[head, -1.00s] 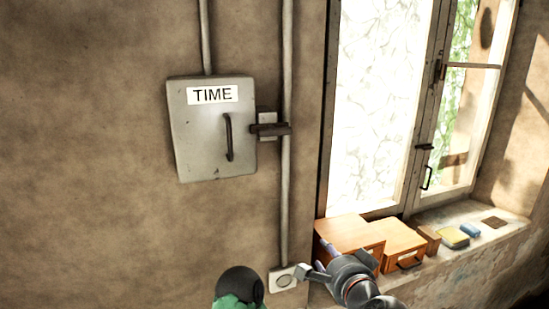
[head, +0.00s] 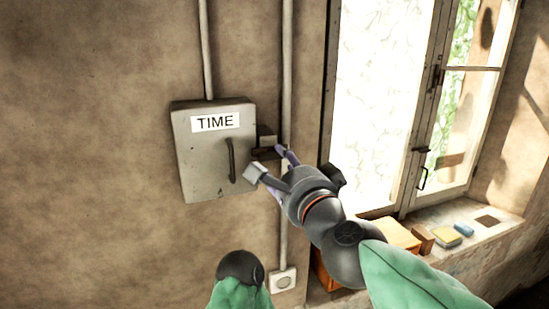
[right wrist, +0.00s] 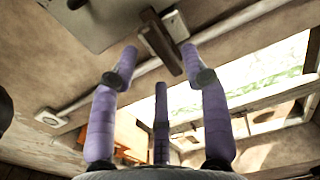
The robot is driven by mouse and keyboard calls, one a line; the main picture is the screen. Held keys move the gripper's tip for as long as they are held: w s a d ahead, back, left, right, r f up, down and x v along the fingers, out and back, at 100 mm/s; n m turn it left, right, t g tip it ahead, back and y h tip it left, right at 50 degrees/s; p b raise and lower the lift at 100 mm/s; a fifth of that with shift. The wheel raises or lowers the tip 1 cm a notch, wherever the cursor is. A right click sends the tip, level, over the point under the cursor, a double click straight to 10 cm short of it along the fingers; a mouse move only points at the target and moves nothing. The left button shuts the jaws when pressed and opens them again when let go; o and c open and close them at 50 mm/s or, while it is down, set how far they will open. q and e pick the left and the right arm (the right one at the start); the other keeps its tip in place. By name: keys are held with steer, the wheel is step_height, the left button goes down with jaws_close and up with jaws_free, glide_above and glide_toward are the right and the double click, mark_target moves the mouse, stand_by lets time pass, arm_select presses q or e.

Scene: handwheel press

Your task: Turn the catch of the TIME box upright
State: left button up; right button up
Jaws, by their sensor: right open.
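The grey TIME box (head: 212,160) hangs on the wall, its lid closed, with a dark vertical handle (head: 231,160) on its front. Its catch (head: 264,153) is a dark bar at the box's right edge, lying roughly level and partly hidden by my right gripper. My right gripper (head: 268,163) is open and empty, its fingers pointing up and left at the catch. In the right wrist view the catch (right wrist: 160,40) appears beyond the fingertips, between the two outer fingers; I see no clear contact.
A vertical pipe (head: 287,60) runs just right of the box down to a wall switch (head: 283,281). A window (head: 380,100) stands to the right. Its sill holds wooden boxes (head: 402,235) and small blocks (head: 446,236). The wall left of the box is clear.

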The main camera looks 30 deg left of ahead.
mark_target(274, 159)
steer(key=shift+x, duration=2.25)
jaws_close()
